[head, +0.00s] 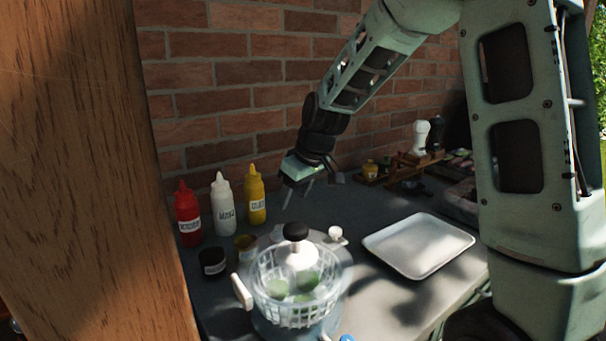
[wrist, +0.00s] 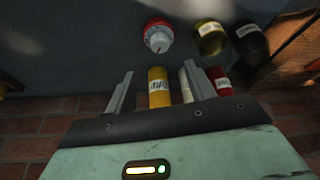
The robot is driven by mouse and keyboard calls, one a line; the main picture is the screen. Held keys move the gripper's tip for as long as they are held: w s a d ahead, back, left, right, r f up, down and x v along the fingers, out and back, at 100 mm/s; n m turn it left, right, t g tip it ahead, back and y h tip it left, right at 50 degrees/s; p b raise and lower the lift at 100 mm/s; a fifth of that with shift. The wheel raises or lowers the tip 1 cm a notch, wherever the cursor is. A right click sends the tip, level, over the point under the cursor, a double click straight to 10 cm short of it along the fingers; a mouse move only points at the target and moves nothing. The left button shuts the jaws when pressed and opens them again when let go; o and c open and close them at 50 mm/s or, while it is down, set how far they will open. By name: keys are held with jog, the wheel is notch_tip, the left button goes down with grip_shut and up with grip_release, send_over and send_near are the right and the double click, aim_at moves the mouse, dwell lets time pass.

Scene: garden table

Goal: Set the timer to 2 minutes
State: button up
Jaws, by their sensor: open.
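A small round timer (wrist: 158,37) with a red rim and a pale dial stands on the dark table in the wrist view, just beyond the fingertips. Its dial setting is too small to read. In the head view I cannot clearly make it out. My gripper (wrist: 158,82) is open and empty, its two fingers apart. In the head view my gripper (head: 298,193) hangs above the table, to the right of the sauce bottles and behind the salad spinner. It touches nothing that I can see.
Red (head: 188,215), white (head: 223,205) and yellow (head: 256,196) bottles stand by the brick wall. A black jar (head: 213,263) and a yellow jar (head: 245,244) stand before them. A clear salad spinner (head: 300,300) is in front. A white tray (head: 420,245) lies right. A wooden post (head: 80,170) blocks the left.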

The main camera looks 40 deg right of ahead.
jog(key=v, duration=0.6)
jog(key=shift+r, duration=0.3)
jog(key=shift+s+d, duration=0.1)
jog(key=r+m+g+h+p, duration=0.1)
jog(key=m+g+p, duration=0.3)
jog(key=m+p, duration=1.2)
send_over(281, 227)
notch_tip(281, 227, down, 17)
jog(key=p, duration=0.4)
jog(key=shift+f+p, duration=0.2)
jog(key=shift+p, duration=0.1)
jog(key=c, duration=1)
